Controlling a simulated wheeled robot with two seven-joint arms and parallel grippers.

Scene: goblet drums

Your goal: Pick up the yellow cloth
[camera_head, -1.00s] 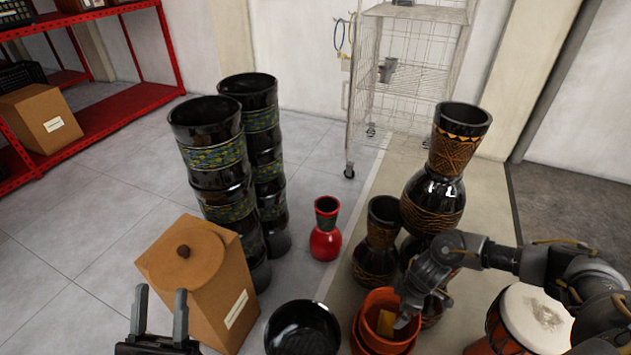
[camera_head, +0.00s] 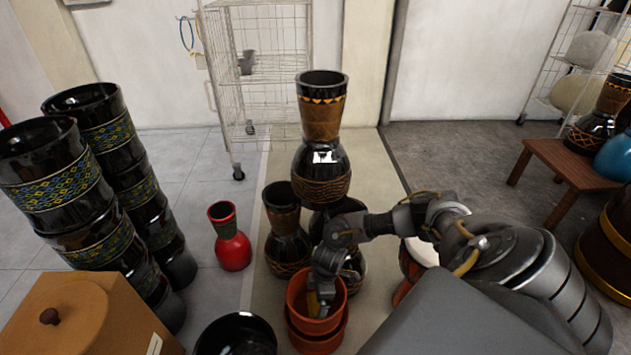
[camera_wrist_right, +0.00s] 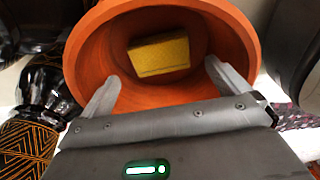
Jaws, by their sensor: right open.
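The yellow cloth (camera_wrist_right: 160,54) looks like a small yellow block and lies inside an orange pot (camera_wrist_right: 82,58) in the right wrist view. In the head view only a sliver of the cloth (camera_head: 312,303) shows beside my gripper. The orange pot (camera_head: 296,291) sits in another orange pot. My right gripper (camera_wrist_right: 160,82) is open. Its two fingers reach into the pot's mouth on either side, short of the cloth, with nothing between them. In the head view my right gripper (camera_head: 325,293) points down into the pot. My left gripper is out of view.
A black bowl (camera_head: 236,335) stands left of the pots. Black goblet drums (camera_head: 322,172) stand close behind my gripper. A wire rack (camera_head: 262,70) stands behind.

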